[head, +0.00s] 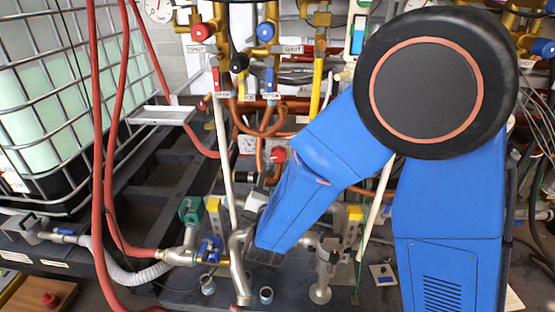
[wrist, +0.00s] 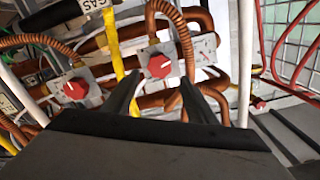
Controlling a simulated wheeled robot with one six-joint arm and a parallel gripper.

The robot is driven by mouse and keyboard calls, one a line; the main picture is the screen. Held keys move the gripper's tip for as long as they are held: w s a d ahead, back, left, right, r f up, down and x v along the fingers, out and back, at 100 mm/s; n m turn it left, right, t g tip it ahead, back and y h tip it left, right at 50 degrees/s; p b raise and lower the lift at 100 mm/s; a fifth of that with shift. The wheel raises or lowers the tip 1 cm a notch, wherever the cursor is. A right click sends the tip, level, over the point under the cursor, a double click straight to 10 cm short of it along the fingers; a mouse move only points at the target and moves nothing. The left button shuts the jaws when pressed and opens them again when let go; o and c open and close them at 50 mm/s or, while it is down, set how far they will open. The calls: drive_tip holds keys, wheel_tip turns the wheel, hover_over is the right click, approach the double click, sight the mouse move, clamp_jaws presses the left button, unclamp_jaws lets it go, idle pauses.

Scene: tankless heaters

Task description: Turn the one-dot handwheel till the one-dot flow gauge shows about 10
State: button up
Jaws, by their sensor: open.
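In the wrist view a red handwheel (wrist: 159,66) sits on a grey square plate, and a second red handwheel (wrist: 75,89) sits on another plate to its left. I cannot make out dots on either, so I cannot tell which is the one-dot wheel. My gripper (wrist: 161,80) is open, its dark fingers pointing toward the first wheel, with that wheel showing between and beyond their tips. Contact is not visible. In the head view a red handwheel (head: 277,155) shows left of my blue arm, which hides part of the scene. No flow gauge reading is legible.
Copper pipes (wrist: 200,18) and a yellow pipe (wrist: 113,42) run close around the wheels. In the head view red hoses (head: 97,150) hang at the left beside a caged tank (head: 50,110). A round dial (head: 158,10) is at the top left.

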sight(278, 158)
drive_tip(key=w, duration=1)
drive_tip(key=shift+w+d, duration=0.2)
drive_tip(key=shift+w, duration=0.05)
drive_tip(key=shift+c, duration=0.7)
drive_tip(key=c, duration=0.6)
drive_tip(key=shift+c, duration=0.2)
